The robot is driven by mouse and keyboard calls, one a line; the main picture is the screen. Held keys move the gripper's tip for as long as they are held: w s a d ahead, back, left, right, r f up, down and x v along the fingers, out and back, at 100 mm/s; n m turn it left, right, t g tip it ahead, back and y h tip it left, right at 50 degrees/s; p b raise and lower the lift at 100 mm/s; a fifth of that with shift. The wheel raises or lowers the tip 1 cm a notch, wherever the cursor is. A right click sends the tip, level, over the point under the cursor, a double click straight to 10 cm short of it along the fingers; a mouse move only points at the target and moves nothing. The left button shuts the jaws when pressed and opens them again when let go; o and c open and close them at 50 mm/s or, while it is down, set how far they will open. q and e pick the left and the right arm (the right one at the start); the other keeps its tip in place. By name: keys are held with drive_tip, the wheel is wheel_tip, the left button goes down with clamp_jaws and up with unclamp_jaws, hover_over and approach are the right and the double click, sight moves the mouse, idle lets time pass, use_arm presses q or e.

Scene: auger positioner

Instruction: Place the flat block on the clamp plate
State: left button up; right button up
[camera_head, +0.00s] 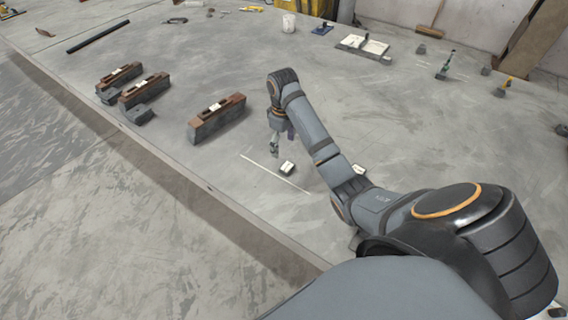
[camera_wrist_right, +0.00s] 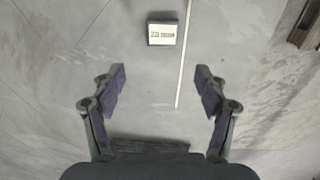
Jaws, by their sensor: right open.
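A small dark block with a white labelled top (camera_head: 287,167) lies on the grey surface, and it also shows in the right wrist view (camera_wrist_right: 162,34); it looks like the flat block. My right gripper (camera_head: 274,146) points down just left of and beyond it. In the right wrist view the gripper (camera_wrist_right: 160,80) is open and empty, and the block lies ahead of the fingertips, apart from them. Three brown-topped grey fixtures stand to the left, the nearest (camera_head: 216,118) being the largest in view. I cannot tell for sure which part is the clamp plate. My left gripper is out of view.
A thin white line (camera_head: 275,173) runs on the surface beside the block. Two small dark blocks (camera_head: 139,114) sit by the left fixtures. White-topped pieces (camera_head: 363,46), a white cup (camera_head: 289,22) and tools lie farther back. The surface edge (camera_head: 170,160) runs along the near left.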

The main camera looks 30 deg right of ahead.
sight(285, 165)
wheel_tip(285, 165, down, 4)
drive_tip(key=b, duration=0.3)
drive_tip(key=shift+s+r, duration=0.1)
drive_tip(key=shift+s, duration=0.05)
drive_tip(key=shift+f, duration=0.4)
drive_tip(key=f+b, duration=0.2)
drive_tip(key=shift+s+f+b, duration=0.3)
drive_tip(key=shift+s+b, duration=0.1)
wheel_tip(285, 165, down, 2)
drive_tip(key=shift+f, duration=0.15)
drive_tip(key=c, duration=0.8)
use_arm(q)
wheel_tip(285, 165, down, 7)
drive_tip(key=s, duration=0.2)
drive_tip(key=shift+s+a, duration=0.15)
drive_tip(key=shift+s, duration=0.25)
use_arm(e)
clamp_jaws()
drive_tip(key=shift+r, duration=0.2)
